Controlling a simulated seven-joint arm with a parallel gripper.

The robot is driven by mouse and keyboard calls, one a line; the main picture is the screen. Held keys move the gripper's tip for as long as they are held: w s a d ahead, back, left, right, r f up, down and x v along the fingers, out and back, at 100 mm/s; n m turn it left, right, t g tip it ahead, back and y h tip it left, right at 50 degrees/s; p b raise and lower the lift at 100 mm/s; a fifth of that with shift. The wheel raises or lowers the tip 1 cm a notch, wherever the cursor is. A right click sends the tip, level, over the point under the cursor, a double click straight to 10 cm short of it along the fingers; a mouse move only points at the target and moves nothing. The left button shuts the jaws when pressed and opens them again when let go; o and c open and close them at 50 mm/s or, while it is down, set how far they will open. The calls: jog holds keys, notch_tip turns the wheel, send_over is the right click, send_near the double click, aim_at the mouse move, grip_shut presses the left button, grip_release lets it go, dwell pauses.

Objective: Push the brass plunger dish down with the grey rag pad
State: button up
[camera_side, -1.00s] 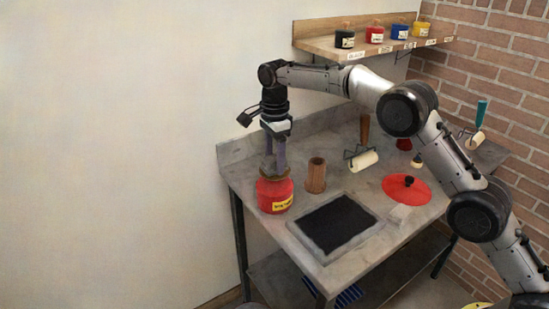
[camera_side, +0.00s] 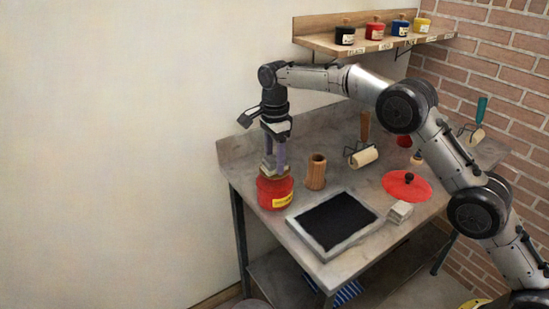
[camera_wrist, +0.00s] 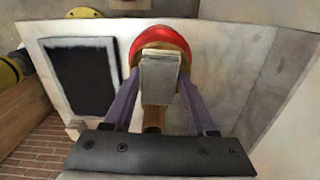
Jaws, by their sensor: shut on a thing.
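My gripper (camera_side: 275,166) points down over the red can (camera_side: 274,194) at the left of the bench. Its purple fingers are shut on the grey rag pad (camera_side: 268,164), a folded block that also shows between the fingers in the wrist view (camera_wrist: 160,80). The brass plunger dish (camera_side: 275,174) sits on top of the can, directly under the pad. In the wrist view the brass dish (camera_wrist: 162,38) shows as a rim behind the pad, inside the red can edge. The pad looks very close to the dish; I cannot tell whether they touch. The pad hides the dish's middle.
A wooden cup (camera_side: 316,173) stands just right of the can. A framed black slab (camera_side: 336,221) lies in front. A roller (camera_side: 363,157), a red lid (camera_side: 407,185) and a small grey stack (camera_side: 400,211) are farther right. A shelf (camera_side: 370,44) with several jars is above.

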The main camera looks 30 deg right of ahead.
aim_at(275, 157)
jog(key=shift+f, duration=0.45)
dwell(1.1)
jog(key=shift+r, duration=3.65)
